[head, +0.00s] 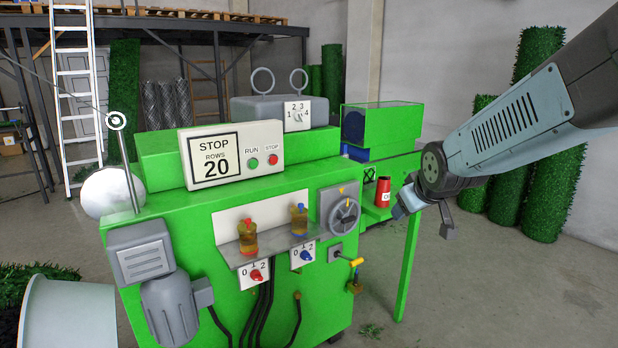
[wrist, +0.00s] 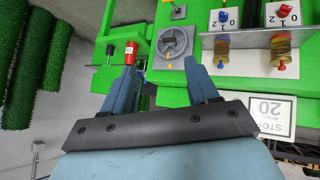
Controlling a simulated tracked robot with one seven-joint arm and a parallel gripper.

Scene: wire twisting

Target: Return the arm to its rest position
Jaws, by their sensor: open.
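My arm (head: 520,115) reaches in from the right of the head view, and my gripper (head: 424,214) hangs at its end to the right of the green machine (head: 180,210). In the wrist view my gripper (wrist: 160,82) has its two blue-grey fingers spread apart with nothing between them. The gripper appears clear of the machine. The machine's panel (head: 233,155) reads STOP, ROWS 20.
A red can (head: 383,192) stands on the machine's side shelf, close to my gripper in the head view. A handwheel (head: 344,215) and a yellow-ended lever (head: 350,261) stick out of the machine. Green rolls (head: 540,150) stand at the right. Floor between is free.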

